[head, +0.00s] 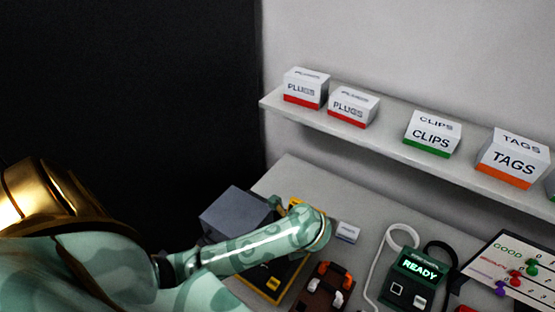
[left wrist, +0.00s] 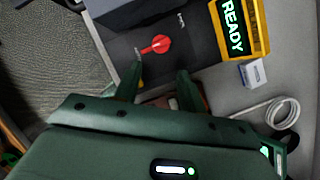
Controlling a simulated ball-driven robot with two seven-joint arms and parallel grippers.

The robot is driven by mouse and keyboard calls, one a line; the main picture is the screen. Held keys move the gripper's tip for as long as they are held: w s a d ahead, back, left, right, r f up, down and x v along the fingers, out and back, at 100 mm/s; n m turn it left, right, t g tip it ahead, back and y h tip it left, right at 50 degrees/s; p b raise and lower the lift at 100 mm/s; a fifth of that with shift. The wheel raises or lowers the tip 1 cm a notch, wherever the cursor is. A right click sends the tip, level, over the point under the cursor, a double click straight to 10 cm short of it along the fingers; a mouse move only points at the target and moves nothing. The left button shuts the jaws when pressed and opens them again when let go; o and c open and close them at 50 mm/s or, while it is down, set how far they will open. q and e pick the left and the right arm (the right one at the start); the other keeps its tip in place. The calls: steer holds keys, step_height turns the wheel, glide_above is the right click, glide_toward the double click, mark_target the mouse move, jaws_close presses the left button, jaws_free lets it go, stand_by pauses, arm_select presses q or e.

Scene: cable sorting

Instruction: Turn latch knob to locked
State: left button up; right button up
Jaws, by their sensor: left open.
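The red latch knob (left wrist: 156,44) shows in the left wrist view on a dark panel, with small white markings on either side of it. Its pointer is angled toward the marking at the lower left; the lettering is too small to read. My left gripper (left wrist: 155,80) is open, with its fingers below the knob in that view and nothing between them. My right gripper is not in view.
A grey box (head: 236,214) stands beside the device. A brown holder with orange and white plugs (head: 325,287), a tester reading READY (head: 417,277), a white cable (head: 379,262) and a marked board (head: 512,268) lie to the right. Labelled boxes (head: 432,134) line the shelf above.

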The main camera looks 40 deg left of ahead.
arm_select(q)
steer(key=b+x, duration=0.2)
steer(key=x, duration=0.7)
steer(key=shift+w+f, duration=0.15)
steer(key=shift+f, duration=0.15)
steer(key=shift+w+a+f+b, duration=0.1)
steer(key=shift+a+f+b, duration=0.2)
steer(key=shift+f, duration=0.25)
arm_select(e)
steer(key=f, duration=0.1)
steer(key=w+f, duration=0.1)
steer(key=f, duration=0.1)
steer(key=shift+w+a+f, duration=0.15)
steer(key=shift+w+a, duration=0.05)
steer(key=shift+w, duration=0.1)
arm_select(q)
steer(key=c, duration=0.6)
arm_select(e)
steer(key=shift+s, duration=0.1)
